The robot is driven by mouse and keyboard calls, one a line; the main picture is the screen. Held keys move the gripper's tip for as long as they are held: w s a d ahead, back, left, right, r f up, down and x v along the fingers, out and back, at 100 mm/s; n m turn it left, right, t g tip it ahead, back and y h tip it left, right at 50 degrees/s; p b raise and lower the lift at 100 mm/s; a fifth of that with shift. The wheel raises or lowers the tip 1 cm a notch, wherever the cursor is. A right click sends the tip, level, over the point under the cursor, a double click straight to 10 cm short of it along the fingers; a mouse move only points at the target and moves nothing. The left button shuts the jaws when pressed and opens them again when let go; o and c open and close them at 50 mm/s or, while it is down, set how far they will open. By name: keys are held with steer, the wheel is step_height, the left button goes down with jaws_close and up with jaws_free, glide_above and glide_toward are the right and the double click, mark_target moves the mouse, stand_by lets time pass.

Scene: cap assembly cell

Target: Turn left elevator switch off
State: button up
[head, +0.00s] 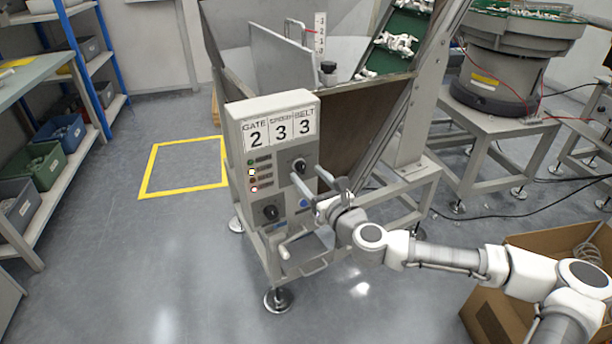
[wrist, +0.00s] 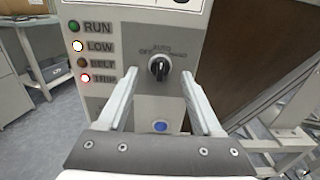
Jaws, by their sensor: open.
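A grey control panel (head: 250,190) stands on the front of the hopper. It has two black rotary switches: an upper right one (head: 299,165) and a lower left one (head: 270,212). The wrist view shows one switch (wrist: 159,68) marked OFF, AUTO and HAND; its mark looks roughly upright, near AUTO. My gripper (head: 311,179) is open and empty in front of the panel. In the wrist view its fingers stand either side of that switch and a blue button (wrist: 160,126), apparently not touching them. The lower left switch is outside the wrist view.
Indicator lamps (wrist: 79,46) line the panel's left; LOW and TRIP are lit. A plate above reads GATE 2, SPEED 3, BELT 3. A small tray (head: 305,250) juts out below. A cardboard box (head: 490,318) is at lower right. Floor to the left is clear.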

steer(key=shift+x, duration=1.05)
jaws_close()
